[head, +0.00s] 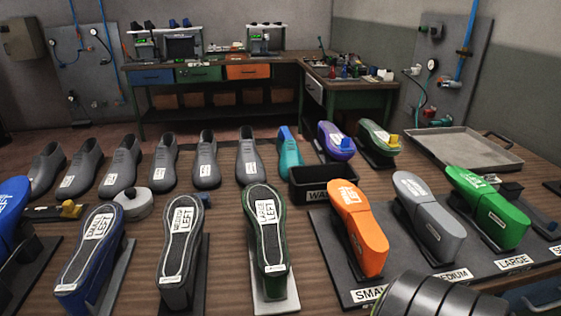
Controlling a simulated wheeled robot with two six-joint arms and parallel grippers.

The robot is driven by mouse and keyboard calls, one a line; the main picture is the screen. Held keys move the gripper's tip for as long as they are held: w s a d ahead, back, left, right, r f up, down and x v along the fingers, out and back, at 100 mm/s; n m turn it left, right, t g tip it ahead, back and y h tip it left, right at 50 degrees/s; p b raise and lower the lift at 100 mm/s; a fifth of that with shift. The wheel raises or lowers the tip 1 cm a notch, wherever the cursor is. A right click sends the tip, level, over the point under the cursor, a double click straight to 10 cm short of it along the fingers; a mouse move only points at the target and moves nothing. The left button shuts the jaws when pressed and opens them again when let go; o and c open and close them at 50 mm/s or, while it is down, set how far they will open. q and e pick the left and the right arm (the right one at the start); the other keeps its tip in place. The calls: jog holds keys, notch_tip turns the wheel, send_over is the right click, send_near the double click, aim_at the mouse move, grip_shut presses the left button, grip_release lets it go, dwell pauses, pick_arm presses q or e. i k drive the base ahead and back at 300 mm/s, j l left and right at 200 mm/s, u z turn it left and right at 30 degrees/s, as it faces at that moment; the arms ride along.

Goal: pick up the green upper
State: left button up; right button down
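A dark green shoe upper (379,138) with a white label and a yellow knob sits at the back of the table, right of centre. Nearer the front, a dark shoe with green sides (264,228) stands sole up on a stand, its label reading "LARGE LEFT". A bright green shoe form (502,220) stands on the dark mat (335,262) at the right, above a "LARGE" label. Neither of my gripper tips shows, so whether they are open or shut is hidden.
An orange form (357,225) and a grey form (430,220) stand beside the bright green one. Blue and black sole-up shoes stand front left, several grey shoes behind them. A black bin (322,186) and an empty metal tray (465,150) are behind the mat.

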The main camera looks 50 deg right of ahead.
aim_at(264, 206)
jog(key=z, duration=1.45)
jog(key=l+u, duration=0.1)
jog(key=l, duration=0.35)
jog(key=i+l+u, duration=0.1)
jog(key=l, duration=0.35)
